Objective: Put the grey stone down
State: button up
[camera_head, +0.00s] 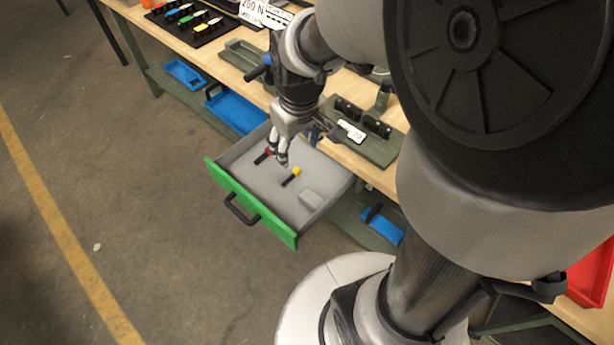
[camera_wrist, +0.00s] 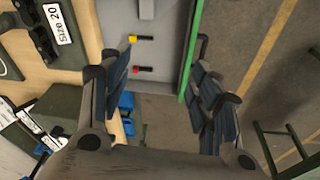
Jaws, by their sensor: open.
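The grey stone (camera_head: 311,199), a pale block, lies on the floor of the open drawer (camera_head: 240,172) near its right side. A light block that looks like the same stone (camera_wrist: 147,9) shows at the top edge of the wrist view. My gripper (camera_head: 281,158) points down over the left part of the drawer, to the left of the stone and apart from it. In the wrist view my gripper's fingers (camera_wrist: 165,62) are spread wide, with nothing between them.
A yellow-ended tool (camera_head: 292,176) and a red-ended tool (camera_head: 263,156) lie in the drawer beside the stone. The green drawer front (camera_head: 247,204) has a black handle. The workbench (camera_head: 225,52) behind carries fixtures, and blue bins (camera_head: 236,111) sit below it.

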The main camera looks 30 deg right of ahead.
jog(key=s+a+r+m+t, duration=0.1)
jog(key=s+a+r, duration=0.1)
jog(key=s+r, duration=0.3)
jog(key=s+a+r+m+t, duration=0.1)
jog(key=s+a+r, duration=0.2)
jog(key=s, duration=0.7)
jog(key=shift+a+r, duration=0.15)
jog(key=shift+r, duration=0.8)
jog(key=shift+o, duration=0.5)
